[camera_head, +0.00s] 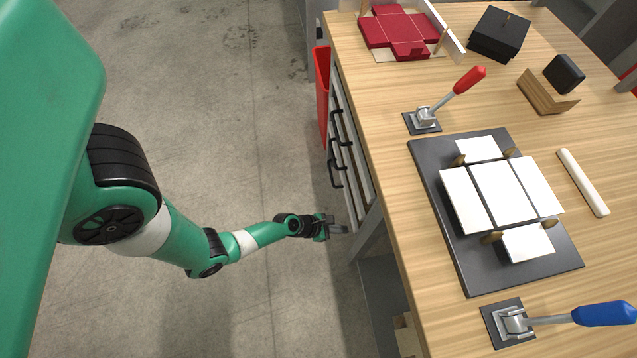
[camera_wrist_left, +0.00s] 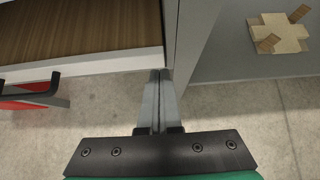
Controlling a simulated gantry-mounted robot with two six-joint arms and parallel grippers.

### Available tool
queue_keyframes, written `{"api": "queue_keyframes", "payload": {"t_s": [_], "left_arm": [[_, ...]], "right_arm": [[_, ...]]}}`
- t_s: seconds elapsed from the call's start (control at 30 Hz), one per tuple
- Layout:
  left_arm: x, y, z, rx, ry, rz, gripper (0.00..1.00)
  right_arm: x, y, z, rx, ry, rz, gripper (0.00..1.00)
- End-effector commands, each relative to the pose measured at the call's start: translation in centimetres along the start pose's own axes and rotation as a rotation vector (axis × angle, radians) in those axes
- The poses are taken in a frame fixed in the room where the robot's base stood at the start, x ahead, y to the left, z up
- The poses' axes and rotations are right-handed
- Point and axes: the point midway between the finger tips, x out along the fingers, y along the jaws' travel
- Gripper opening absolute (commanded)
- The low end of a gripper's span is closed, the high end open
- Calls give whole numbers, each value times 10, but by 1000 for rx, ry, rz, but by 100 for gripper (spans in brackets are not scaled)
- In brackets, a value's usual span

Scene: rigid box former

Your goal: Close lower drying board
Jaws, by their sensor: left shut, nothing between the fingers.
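A stack of pale boards (camera_head: 350,160) with black bar handles sits under the front of the bench. The lowest handle (camera_head: 334,176) in the head view stands out furthest toward the floor side. In the left wrist view a brown board with a white front edge (camera_wrist_left: 90,73) fills the upper left, with a black handle (camera_wrist_left: 32,92) at its left. I cannot tell which level this board is. My left gripper (camera_head: 340,229) is shut and empty, beside the near end of the stack; its fingers (camera_wrist_left: 158,80) show close to the board's right corner. My right gripper is not in view.
A grey bench leg (camera_head: 368,236) stands close to my left gripper. A red bin (camera_head: 322,97) hangs beyond the handles. The bench top holds a dark plate (camera_head: 470,262) with white panels and two levers. The floor (camera_head: 230,130) on the left is clear.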

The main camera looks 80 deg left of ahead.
Motion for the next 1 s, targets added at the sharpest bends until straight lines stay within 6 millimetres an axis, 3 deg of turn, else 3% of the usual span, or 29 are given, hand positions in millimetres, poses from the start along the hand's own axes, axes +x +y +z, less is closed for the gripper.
{"api": "queue_keyframes", "payload": {"t_s": [0.03, 0.2, 0.4, 1.0], "left_arm": [[-7, -2, -6, 1, 3, -4, 0], [-61, -1, 2, -3, 1, 1, 0], [-97, -1, -1, -1, 1, 0, 0], [-107, 0, -1, 31, 3, -2, 0]], "right_arm": [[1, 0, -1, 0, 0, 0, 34], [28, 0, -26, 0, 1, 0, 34], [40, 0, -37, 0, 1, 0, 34], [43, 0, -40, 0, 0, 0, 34]]}}
